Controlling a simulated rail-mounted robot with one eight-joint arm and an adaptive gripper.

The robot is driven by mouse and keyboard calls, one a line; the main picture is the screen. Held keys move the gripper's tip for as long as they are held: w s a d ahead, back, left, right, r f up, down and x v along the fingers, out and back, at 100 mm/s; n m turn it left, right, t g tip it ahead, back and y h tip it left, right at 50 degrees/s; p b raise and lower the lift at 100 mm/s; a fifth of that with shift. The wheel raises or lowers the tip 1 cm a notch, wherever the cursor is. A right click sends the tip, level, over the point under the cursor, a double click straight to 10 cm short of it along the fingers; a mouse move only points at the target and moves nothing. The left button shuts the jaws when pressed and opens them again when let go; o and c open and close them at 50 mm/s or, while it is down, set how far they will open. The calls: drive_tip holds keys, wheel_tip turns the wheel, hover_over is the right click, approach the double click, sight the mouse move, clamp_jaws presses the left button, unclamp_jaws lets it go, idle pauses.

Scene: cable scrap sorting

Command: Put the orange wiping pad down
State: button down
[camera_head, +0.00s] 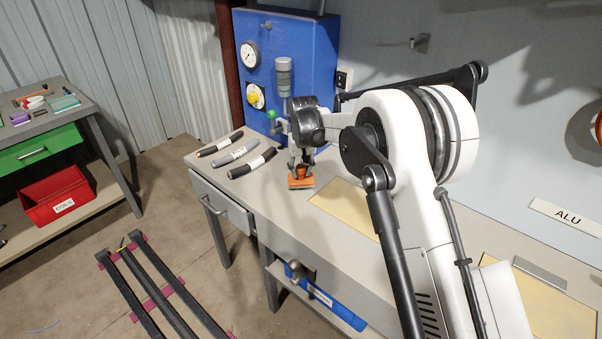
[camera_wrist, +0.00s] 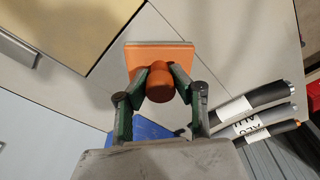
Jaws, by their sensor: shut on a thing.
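The orange wiping pad (camera_head: 301,181) is a flat orange plate with a round orange knob on top. It is at the worktable's far end, in front of the blue panel. In the wrist view the pad (camera_wrist: 160,55) lies beyond my fingers, with its knob between them. My gripper (camera_wrist: 160,82) is shut on the knob. My gripper (camera_head: 301,165) points down at the pad in the head view. The pad is at or very close to the table surface; I cannot tell whether it touches.
Several cable pieces (camera_head: 236,152) lie left of the pad. The blue panel (camera_head: 300,55) with a gauge stands behind. A tan board (camera_head: 345,207) lies to the right on the worktable (camera_head: 280,215). A side table (camera_head: 60,115) with a red bin (camera_head: 57,195) stands far left.

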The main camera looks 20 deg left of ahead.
sight(303, 181)
drive_tip(key=shift+f, duration=0.55)
drive_tip(key=shift+f, duration=0.15)
drive_tip(key=c, duration=1.5)
unclamp_jaws()
drive_tip(key=r, duration=0.4)
drive_tip(key=s+r, duration=0.1)
drive_tip(key=r, duration=0.7)
drive_tip(key=shift+s+d+r, duration=0.15)
drive_tip(key=shift+d, duration=0.25)
drive_tip(key=shift+d, duration=0.1)
